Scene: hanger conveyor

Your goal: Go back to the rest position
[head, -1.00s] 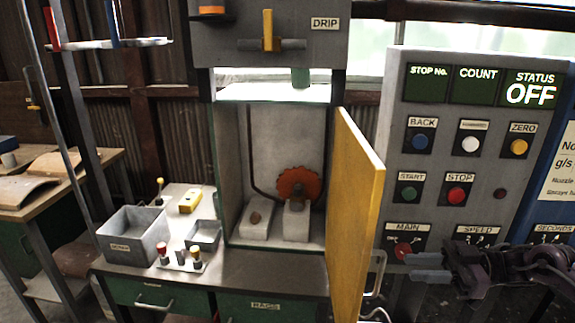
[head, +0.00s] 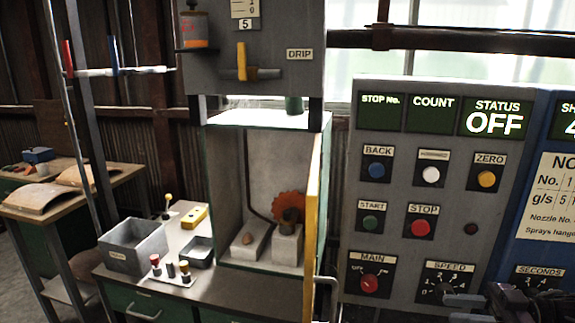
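My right gripper (head: 466,307) is at the lower right edge of the head view, below the speed dial, with two grey fingers pointing left. The fingers look spread apart with nothing between them. It looks clear of the control panel (head: 400,226). The panel's status display (head: 494,119) reads OFF, and the red main switch (head: 369,283) points toward its OFF mark. My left gripper is not in view.
An open booth (head: 262,165) stands in the middle, its yellow door (head: 311,230) swung outward. A grey bin (head: 133,247) and a small tray (head: 197,250) sit on the bench to its left. A wooden table (head: 70,198) stands farther left.

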